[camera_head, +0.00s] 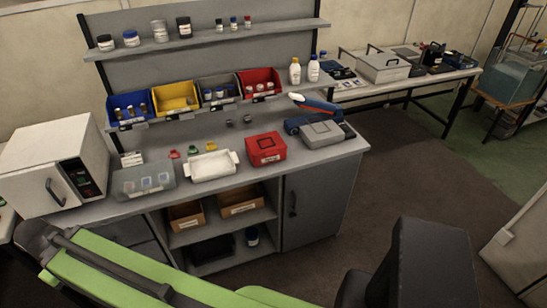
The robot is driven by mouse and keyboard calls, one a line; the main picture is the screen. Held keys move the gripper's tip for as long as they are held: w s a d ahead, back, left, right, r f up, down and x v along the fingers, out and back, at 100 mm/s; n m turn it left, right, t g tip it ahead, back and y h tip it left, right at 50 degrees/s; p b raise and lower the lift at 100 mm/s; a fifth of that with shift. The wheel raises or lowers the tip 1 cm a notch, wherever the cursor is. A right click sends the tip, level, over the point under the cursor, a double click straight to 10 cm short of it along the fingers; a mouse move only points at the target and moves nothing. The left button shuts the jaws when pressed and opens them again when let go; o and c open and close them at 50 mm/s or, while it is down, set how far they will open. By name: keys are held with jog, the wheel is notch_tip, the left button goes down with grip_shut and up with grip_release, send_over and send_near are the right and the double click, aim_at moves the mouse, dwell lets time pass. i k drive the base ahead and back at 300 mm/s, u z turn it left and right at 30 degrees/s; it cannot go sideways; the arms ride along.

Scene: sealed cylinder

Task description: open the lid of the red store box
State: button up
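The red store box (267,150) stands on the grey workbench (232,184), right of the white tray and left of the grey device. Its lid looks shut, with a dark square outline on top and a small light label on the front. Nothing touches the lid. My green and black arm crosses the bottom of the view, in front of the bench and apart from the box. My gripper's fingers do not show.
A white tray (210,166) stands close left of the box, and a grey and blue device (322,133) close right. A white oven-like cabinet (52,165) is at far left. Coloured bins (176,96) hang behind. Open floor (400,185) lies right of the bench.

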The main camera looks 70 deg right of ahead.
aim_at(253, 145)
jog(key=z, duration=0.05)
jog(key=i, duration=0.65)
jog(key=z, duration=1.45)
